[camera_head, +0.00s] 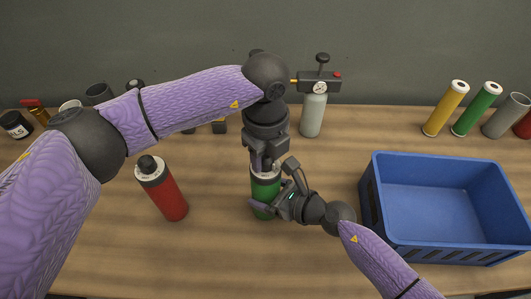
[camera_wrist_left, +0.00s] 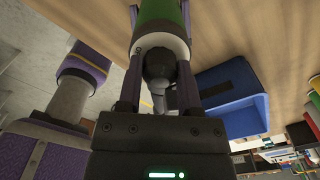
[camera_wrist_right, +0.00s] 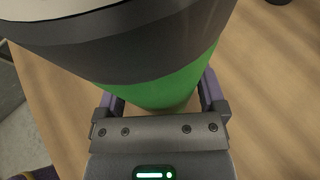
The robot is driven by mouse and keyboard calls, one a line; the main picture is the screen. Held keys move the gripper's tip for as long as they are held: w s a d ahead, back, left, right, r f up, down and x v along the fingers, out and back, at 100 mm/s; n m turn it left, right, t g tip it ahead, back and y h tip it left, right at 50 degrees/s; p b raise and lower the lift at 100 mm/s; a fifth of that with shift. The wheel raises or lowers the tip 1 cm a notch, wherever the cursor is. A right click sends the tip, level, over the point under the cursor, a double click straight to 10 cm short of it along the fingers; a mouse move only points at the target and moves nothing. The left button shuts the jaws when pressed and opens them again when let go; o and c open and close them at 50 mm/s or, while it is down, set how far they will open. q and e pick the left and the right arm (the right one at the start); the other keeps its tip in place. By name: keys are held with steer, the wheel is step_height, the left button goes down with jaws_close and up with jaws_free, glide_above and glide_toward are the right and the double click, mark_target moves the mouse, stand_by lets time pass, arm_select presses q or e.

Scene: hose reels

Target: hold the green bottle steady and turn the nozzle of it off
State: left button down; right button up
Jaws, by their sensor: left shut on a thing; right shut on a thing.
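The green bottle (camera_head: 266,188) stands on the wooden table near the middle, with a pale top and a dark nozzle. My left gripper (camera_head: 263,162) reaches down from above and is shut on the nozzle. The left wrist view shows the dark nozzle (camera_wrist_left: 160,66) between the fingers, with the green body (camera_wrist_left: 158,12) beyond it. My right gripper (camera_head: 268,207) comes from the right and is shut on the bottle's body. In the right wrist view its fingers flank the green body (camera_wrist_right: 165,88), below a dark grey band. The left gripper hides much of the nozzle in the head view.
A red bottle (camera_head: 167,194) stands to the left. A blue crate (camera_head: 440,246) sits close on the right. A grey bottle with a gauge (camera_head: 313,115) stands behind. Several cylinders, including a yellow one (camera_head: 445,108), stand at the back right. The table's front middle is clear.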

arm_select(q)
steer(key=m, duration=0.4)
steer(key=shift+m, duration=2.1)
steer(key=shift+c, duration=1.3)
jaws_free()
